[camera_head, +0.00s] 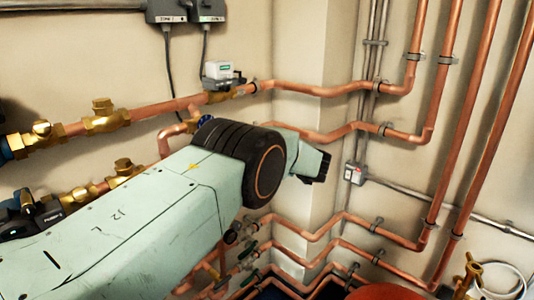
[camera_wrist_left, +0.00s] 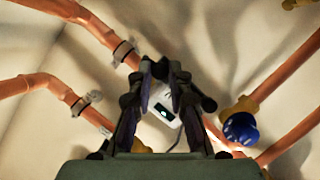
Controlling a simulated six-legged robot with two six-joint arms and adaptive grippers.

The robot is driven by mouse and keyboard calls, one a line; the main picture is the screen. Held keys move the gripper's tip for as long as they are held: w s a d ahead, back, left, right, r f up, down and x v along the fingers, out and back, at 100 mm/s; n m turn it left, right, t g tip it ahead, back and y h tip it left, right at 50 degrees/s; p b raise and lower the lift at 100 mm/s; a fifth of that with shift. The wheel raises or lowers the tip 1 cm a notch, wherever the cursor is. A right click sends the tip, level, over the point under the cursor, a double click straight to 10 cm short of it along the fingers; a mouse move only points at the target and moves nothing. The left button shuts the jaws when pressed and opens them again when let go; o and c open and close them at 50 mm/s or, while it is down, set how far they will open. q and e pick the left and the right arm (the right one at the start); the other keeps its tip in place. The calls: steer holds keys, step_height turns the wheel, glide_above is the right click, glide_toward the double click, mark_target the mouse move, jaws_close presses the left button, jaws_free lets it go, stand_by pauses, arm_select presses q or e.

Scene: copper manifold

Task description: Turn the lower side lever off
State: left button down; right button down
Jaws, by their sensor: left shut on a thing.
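My left gripper (camera_wrist_left: 165,68) shows in the wrist view with its dark fingers drawn together at the tips. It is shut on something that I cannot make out. A white box with a small teal display (camera_wrist_left: 160,106) shows between the fingers, and a blue knob (camera_wrist_left: 240,128) is to the right. Small valve handles, one green (camera_head: 249,250), sit on the lower pipes below the arm. I cannot tell which one is the lower side lever. My right gripper is not in view.
Copper pipes (camera_head: 340,133) run along the wall and around its corner in several rows. A white box (camera_head: 218,70) sits on the upper pipe. Brass fittings (camera_head: 105,116) are at the left. A red round thing (camera_head: 390,292) is at the bottom edge.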

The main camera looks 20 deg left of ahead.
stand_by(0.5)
arm_select(q)
steer(key=c, duration=1.3)
jaws_free()
steer(key=shift+o, duration=0.2)
steer(key=v, duration=1.2)
